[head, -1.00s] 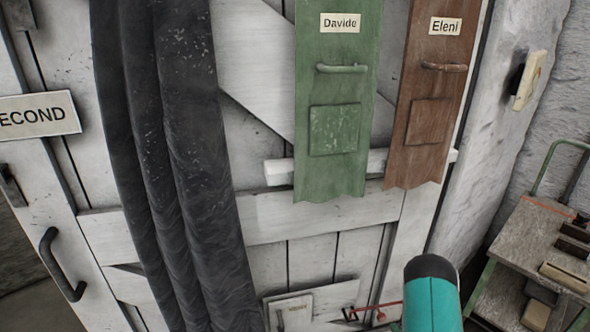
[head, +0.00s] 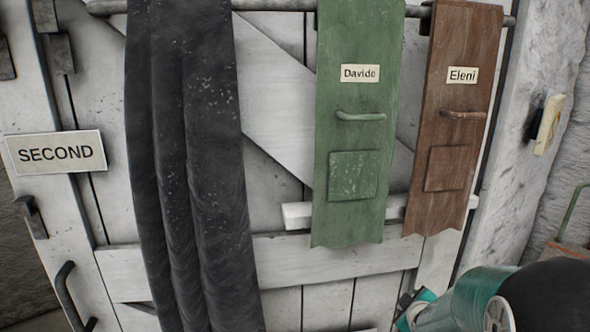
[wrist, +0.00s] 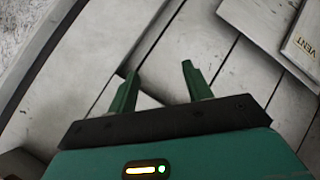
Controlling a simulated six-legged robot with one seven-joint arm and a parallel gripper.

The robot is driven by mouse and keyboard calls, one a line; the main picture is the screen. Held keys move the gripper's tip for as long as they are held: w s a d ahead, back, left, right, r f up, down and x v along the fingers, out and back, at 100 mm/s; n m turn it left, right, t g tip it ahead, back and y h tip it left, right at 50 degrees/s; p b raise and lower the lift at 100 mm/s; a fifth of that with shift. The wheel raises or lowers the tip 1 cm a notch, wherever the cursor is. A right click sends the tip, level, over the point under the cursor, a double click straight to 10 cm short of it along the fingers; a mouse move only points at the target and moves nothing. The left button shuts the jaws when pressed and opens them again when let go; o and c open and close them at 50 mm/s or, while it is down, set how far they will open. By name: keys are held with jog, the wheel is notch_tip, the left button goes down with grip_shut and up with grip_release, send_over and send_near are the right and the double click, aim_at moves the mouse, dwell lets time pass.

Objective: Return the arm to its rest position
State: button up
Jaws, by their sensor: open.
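My gripper (wrist: 160,82) shows in the wrist view with its two green fingers apart and nothing between them. White door planks lie beyond the fingers. In the head view my teal and black arm is at the lower right, in front of the door and below the brown apron. The fingers cannot be made out clearly there.
A white plank door (head: 335,255) fills the head view. On its rail hang a dark curtain (head: 190,170), a green apron (head: 350,215) labelled Davide and a brown apron (head: 440,205) labelled Eleni. A sign reading SECOND (head: 55,152) is at left. A VENT label (wrist: 303,42) shows in the wrist view.

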jog(key=s+a+r+m+g, duration=0.2)
jog(key=s+a+r+m, duration=0.2)
jog(key=s+a+r, duration=0.45)
jog(key=s+a+r+m+g+y, duration=0.1)
jog(key=s+a+r+m, duration=0.1)
jog(key=s, duration=0.7)
jog(key=s+a+r+m+g+y, duration=0.1)
jog(key=s+a+r+m+g, duration=0.1)
jog(key=s, duration=0.7)
notch_tip(320, 180, up, 2)
jog(key=shift+s+a+r+m, duration=0.2)
jog(key=shift+s+a+m, duration=0.1)
jog(key=shift+s+a, duration=0.15)
jog(key=c, duration=0.3)
jog(key=shift+d, duration=0.25)
